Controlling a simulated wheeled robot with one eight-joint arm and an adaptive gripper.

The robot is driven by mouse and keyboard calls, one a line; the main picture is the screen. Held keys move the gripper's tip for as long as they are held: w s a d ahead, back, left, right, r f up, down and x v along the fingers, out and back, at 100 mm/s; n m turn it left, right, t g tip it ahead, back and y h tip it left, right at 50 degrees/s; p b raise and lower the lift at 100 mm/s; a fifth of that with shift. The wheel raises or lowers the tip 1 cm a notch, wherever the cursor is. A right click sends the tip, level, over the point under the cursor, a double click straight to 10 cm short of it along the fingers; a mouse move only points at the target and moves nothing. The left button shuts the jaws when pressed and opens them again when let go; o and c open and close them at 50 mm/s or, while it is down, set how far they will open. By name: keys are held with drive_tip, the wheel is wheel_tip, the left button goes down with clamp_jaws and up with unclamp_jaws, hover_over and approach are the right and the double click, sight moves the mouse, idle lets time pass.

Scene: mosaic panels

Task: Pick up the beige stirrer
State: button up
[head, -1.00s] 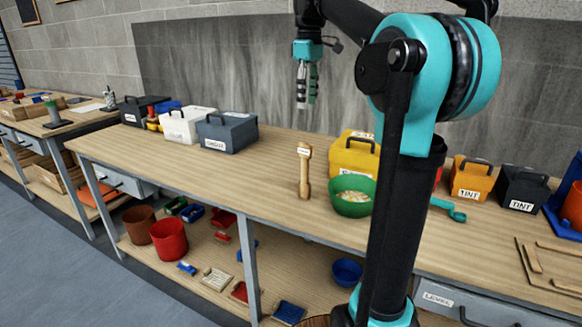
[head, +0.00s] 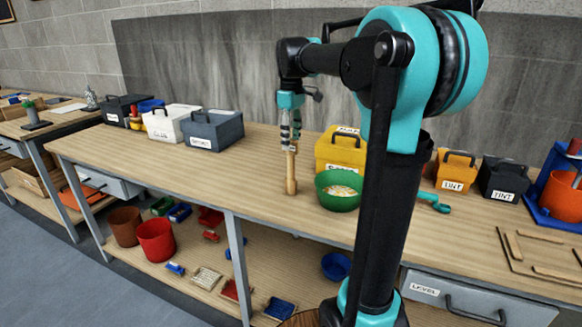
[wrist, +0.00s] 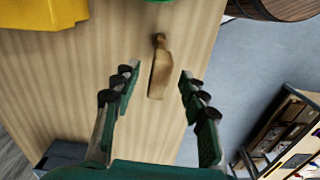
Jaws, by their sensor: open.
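My gripper (wrist: 157,78) is open in the wrist view, with a finger on each side and nothing held. I cannot tell whether a finger touches the stirrer.
A green bowl (head: 338,198) with pale pieces and a yellow toolbox (head: 341,150) stand close on the right. Grey (head: 213,131) and white (head: 171,122) boxes stand to the left. The bench top (head: 200,172) between them is clear. A turquoise tool (head: 433,203) lies right of my arm.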

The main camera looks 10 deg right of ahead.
sight(291, 152)
drive_tip(key=shift+f, duration=1.55)
clamp_jaws()
